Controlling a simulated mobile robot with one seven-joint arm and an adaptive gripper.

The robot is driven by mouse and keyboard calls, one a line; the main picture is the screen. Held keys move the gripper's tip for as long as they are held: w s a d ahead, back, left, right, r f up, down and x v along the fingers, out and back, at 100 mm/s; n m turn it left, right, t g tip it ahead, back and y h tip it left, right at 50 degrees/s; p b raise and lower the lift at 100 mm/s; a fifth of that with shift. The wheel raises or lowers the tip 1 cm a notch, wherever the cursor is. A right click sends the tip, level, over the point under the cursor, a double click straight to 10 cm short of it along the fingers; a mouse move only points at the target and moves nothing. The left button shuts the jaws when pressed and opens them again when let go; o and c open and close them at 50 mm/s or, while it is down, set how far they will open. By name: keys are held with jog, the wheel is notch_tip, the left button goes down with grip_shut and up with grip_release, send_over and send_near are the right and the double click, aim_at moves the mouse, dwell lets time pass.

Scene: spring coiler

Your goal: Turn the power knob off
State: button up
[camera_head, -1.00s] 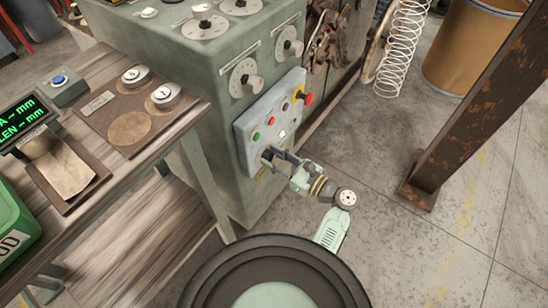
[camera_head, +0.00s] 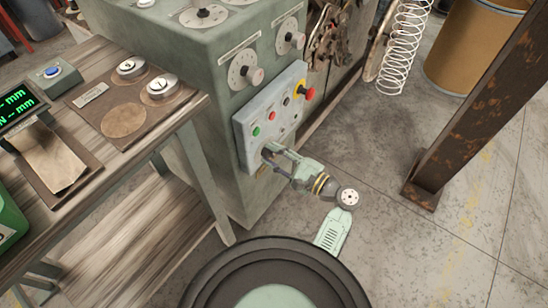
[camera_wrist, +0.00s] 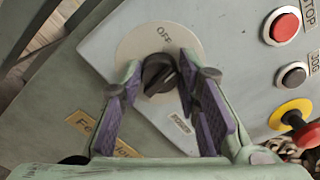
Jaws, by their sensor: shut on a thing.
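The power knob (camera_wrist: 158,73) is a black knob on a round pale dial plate marked OFF at its upper edge in the wrist view. My gripper (camera_wrist: 160,69) has its two purple-padded fingers on either side of the knob and is shut on it. The knob's lower part is partly between the pads, and its exact pointer direction is hard to read. In the head view my gripper (camera_head: 267,152) reaches the lower left part of the grey control panel (camera_head: 246,145) and hides the knob there.
A red stop button (camera_wrist: 285,25), a black jog button (camera_wrist: 293,76) and a red emergency stop on a yellow base (camera_wrist: 291,112) sit right of the knob. A wooden table (camera_head: 85,215) stands left of the machine. A rusty post (camera_head: 470,110) rises at right, with open floor between.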

jog(key=n+b, duration=0.2)
jog(key=n, duration=0.1)
jog(key=n+b, duration=0.1)
jog(key=shift+f, duration=0.25)
jog(key=shift+r+n+b, duration=0.1)
jog(key=shift+n+b, duration=1)
jog(key=shift+n, duration=0.5)
jog(key=o, duration=1.1)
jog(key=shift+s, duration=0.1)
jog(key=v, duration=1.2)
jog(key=shift+r, duration=0.1)
